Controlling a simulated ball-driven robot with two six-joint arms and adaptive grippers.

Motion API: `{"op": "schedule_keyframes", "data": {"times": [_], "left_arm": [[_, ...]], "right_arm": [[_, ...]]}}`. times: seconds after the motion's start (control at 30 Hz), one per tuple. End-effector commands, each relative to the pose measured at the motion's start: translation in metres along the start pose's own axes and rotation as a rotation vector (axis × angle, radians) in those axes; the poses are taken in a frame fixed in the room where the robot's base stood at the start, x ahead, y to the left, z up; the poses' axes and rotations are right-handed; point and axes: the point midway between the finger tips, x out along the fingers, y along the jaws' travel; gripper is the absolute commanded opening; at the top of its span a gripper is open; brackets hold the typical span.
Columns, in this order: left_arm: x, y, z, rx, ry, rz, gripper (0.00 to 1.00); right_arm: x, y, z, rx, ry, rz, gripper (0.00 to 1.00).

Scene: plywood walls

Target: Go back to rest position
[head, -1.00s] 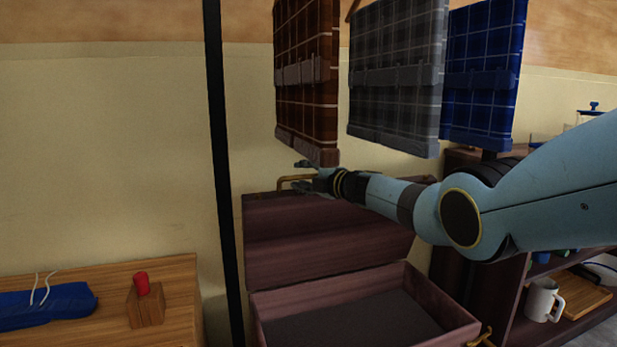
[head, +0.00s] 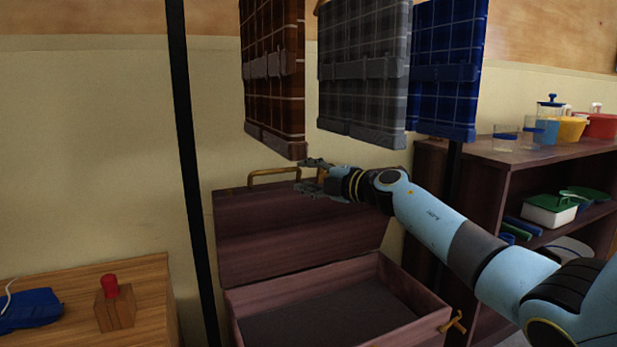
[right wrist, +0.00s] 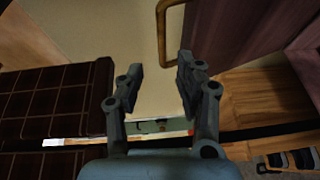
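My right gripper (head: 312,176) is in the head view, in front of the raised lid (head: 300,230) of a dark wooden chest, just right of the lid's brass handle (head: 272,174). In the right wrist view its two fingers (right wrist: 158,82) are spread apart with nothing between them. The brass handle (right wrist: 168,25) lies beyond the fingertips there, apart from them. The chest's lower box (head: 340,310) stands open, and its dark floor looks bare. My left gripper is not in view.
Brown (head: 272,75), grey (head: 362,75) and blue (head: 446,70) checked cloths hang above the gripper. A black post (head: 192,170) stands left of the chest. A wooden table (head: 150,290) is at lower left. A shelf (head: 490,160) with containers stands at right.

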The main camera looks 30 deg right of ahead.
Motion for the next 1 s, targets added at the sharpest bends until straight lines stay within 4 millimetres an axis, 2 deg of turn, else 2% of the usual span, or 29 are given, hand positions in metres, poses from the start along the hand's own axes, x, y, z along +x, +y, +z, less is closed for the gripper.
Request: {"op": "schedule_keyframes", "data": {"times": [0.5, 0.57, 0.63, 0.67, 0.77, 0.87, 0.9, 1.0], "left_arm": [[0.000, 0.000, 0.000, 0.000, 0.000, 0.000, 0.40], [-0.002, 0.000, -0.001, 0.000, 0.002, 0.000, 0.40], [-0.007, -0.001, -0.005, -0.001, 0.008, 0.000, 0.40], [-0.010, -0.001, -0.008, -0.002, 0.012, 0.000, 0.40], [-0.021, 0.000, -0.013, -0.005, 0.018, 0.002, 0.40], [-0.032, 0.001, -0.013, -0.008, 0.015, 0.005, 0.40], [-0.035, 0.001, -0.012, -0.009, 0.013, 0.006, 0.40], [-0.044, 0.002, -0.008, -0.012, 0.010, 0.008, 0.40]], "right_arm": [[-0.002, -0.001, 0.000, 0.000, 0.000, -0.001, 0.36], [-0.004, -0.004, -0.001, 0.002, 0.000, -0.008, 0.36], [-0.010, -0.015, -0.005, 0.014, 0.002, -0.029, 0.36], [-0.014, -0.024, -0.009, 0.023, 0.003, -0.043, 0.36], [-0.033, -0.067, -0.024, 0.076, 0.007, -0.114, 0.36], [-0.063, -0.126, -0.044, 0.216, -0.005, -0.190, 0.36], [-0.078, -0.150, -0.051, 0.282, -0.021, -0.217, 0.36], [-0.118, -0.207, -0.068, 0.449, -0.082, -0.275, 0.36]]}}
